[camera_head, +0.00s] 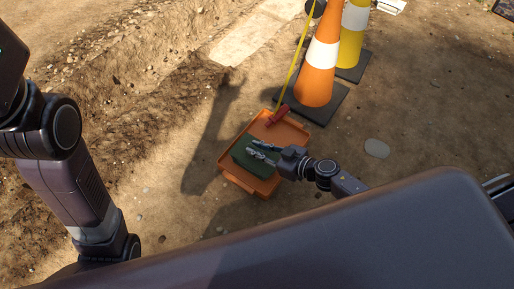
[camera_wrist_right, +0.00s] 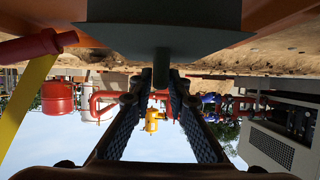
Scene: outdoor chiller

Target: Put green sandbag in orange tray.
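The orange tray (camera_head: 240,183) lies on the dirt in the middle of the head view. The green sandbag (camera_head: 243,158) rests inside it, partly hidden by my right gripper (camera_head: 256,149). The right gripper's two fingers are spread apart over the bag. In the right wrist view, the bag (camera_wrist_right: 165,36) appears dark at the top, with a short post-like part (camera_wrist_right: 161,68) pointing toward the space between my open fingers (camera_wrist_right: 155,88). I see no firm hold on it. My left arm is at the left, but its gripper is out of view.
A red object (camera_head: 277,117) with a yellow strip (camera_head: 291,75) lies at the tray's far edge. An orange cone (camera_head: 317,80) and a yellow cone (camera_head: 351,45) stand on dark bases behind it. A flat stone (camera_head: 376,148) lies right. Dirt left of the tray is open.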

